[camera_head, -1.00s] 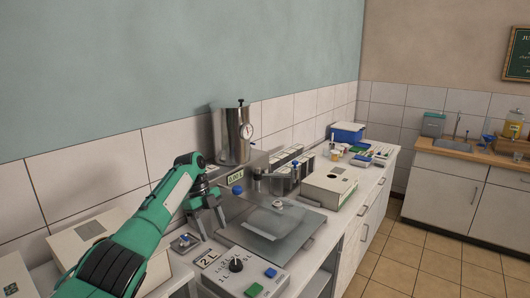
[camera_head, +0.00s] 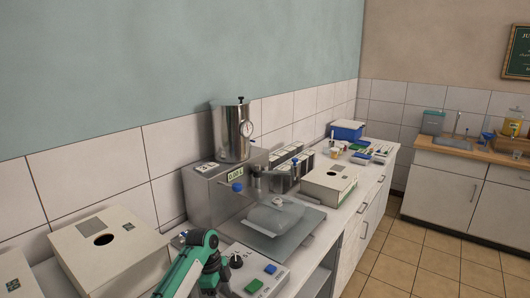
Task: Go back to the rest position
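My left arm (camera_head: 185,266), green and dark grey, comes in at the bottom edge, left of centre. Its gripper (camera_head: 214,280) is low in the picture, in front of the left part of the control panel (camera_head: 270,270) with its dark knob and its green and blue buttons. Its fingers are too hidden and dark to tell whether they are open. I see nothing held in it. My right gripper is not in view.
A metal dispenser (camera_head: 205,198) with a steel tank (camera_head: 232,132) stands behind a flat tray plate (camera_head: 304,222) on the counter. Open tiled floor (camera_head: 420,240) lies to the right.

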